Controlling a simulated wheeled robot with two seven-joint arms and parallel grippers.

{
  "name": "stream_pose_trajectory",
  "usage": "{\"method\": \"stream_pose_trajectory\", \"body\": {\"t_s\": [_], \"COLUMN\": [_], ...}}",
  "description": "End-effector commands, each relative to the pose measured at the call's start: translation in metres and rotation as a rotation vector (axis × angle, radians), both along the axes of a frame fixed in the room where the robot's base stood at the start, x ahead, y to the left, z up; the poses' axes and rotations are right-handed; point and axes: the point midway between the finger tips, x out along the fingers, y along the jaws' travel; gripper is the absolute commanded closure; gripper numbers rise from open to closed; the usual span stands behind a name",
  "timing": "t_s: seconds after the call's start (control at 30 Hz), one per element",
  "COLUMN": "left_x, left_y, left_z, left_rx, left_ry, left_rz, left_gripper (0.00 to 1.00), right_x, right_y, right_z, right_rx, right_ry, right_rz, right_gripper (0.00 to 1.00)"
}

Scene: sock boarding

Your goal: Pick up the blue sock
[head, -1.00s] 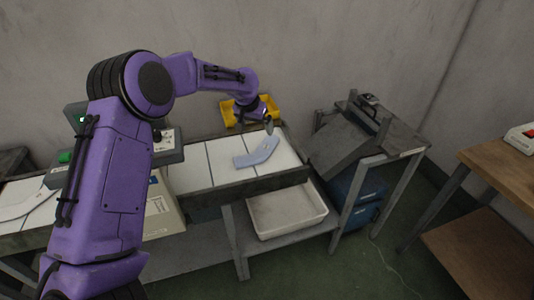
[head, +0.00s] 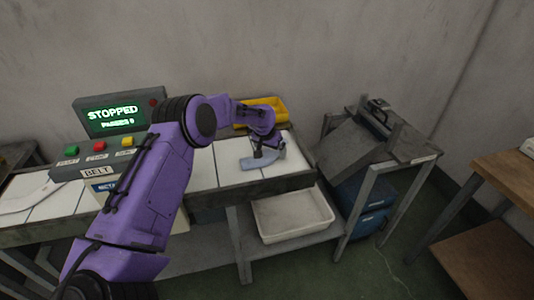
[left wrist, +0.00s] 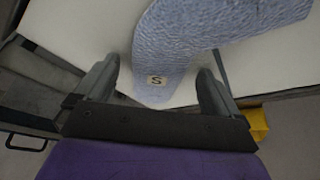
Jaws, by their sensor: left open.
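The light blue sock (head: 262,161) lies on the white belt surface in the head view, partly hidden by my gripper. In the left wrist view the sock (left wrist: 190,40) fills the top middle, and a small tag with an "S" shows on its near end. My left gripper (head: 265,150) is over the sock. In the left wrist view its two fingers (left wrist: 160,78) are apart, one on each side of the tagged end. I cannot tell how far the fingertips are above the belt. My right gripper is not in view.
A yellow bin (head: 281,104) stands behind the belt (head: 204,168). A control box (head: 112,118) reads "STOPPED". A white tray (head: 293,217) sits on the shelf below. A grey sloped stand (head: 345,146) is to the right.

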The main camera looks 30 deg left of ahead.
Motion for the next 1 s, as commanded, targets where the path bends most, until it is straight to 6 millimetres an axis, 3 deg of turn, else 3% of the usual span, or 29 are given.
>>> {"method": "stream_pose_trajectory", "body": {"t_s": [0.17,0.3,0.37,0.77,0.9,1.0], "left_x": [0.001,0.001,0.001,0.001,0.001,-0.020], "left_y": [0.000,-0.001,-0.001,0.000,-0.001,-0.009], "left_z": [-0.001,-0.001,-0.001,0.008,0.035,0.059], "left_rx": [0.000,0.001,0.001,0.001,0.001,0.000], "left_ry": [-0.001,-0.001,-0.001,-0.003,-0.006,-0.006], "left_rz": [-0.001,-0.001,-0.001,-0.001,-0.002,-0.004], "left_gripper": [0.03,0.49,0.63,0.63,0.63,0.63], "right_x": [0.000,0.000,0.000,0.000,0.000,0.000], "right_y": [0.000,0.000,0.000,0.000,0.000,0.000], "right_z": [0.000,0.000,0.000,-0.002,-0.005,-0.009], "right_rx": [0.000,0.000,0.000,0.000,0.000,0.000], "right_ry": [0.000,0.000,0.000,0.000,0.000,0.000], "right_rz": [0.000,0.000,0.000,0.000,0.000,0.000], "right_gripper": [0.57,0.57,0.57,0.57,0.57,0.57]}}
